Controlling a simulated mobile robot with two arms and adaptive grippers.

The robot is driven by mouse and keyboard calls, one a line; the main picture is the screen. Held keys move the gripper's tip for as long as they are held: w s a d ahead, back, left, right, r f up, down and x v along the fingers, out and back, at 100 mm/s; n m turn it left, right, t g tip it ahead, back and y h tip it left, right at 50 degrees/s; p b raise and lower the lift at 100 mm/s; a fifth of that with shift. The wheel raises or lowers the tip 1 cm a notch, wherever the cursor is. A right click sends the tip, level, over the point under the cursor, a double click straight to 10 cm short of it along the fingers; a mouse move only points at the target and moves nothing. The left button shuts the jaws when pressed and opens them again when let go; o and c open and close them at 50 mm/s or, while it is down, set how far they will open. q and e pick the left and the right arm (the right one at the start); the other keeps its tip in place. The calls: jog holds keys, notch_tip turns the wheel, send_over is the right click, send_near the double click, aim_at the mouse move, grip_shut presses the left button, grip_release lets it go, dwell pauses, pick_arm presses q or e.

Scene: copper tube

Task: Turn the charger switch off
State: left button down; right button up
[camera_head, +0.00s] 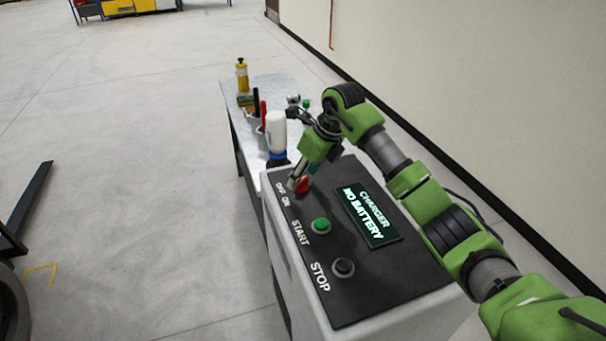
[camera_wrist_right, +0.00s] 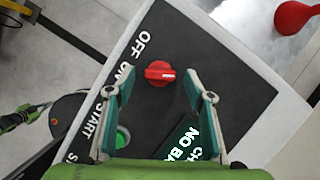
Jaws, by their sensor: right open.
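The charger (camera_head: 405,268) is a pale box with a dark top panel and a display reading "CHARGER NO BATTERY" (camera_head: 368,215). Its red rotary switch (camera_head: 303,186) sits at the panel's far left corner, beside the OFF and ON labels; it shows fully in the right wrist view (camera_wrist_right: 158,75). The white mark on the knob points away from the ON label (camera_wrist_right: 126,73). My right gripper (camera_head: 294,184) is open over the switch, with one finger on each side in the wrist view (camera_wrist_right: 160,82) and gaps between. Contact is not visible. My left gripper does not show clearly.
A green START button (camera_head: 321,226) and a black STOP button (camera_head: 343,268) lie nearer on the panel. Behind stands a metal table (camera_head: 232,98) with a white bottle (camera_head: 276,132), a yellow bottle (camera_head: 242,75) and tools. A wall runs along the right; the left floor is largely open.

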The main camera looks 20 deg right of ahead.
jog(key=shift+w+a+f, duration=0.1)
jog(key=shift+w+f, duration=0.1)
jog(key=shift+f, duration=0.4)
jog(key=c, duration=1.1)
jog(key=shift+c, duration=0.2)
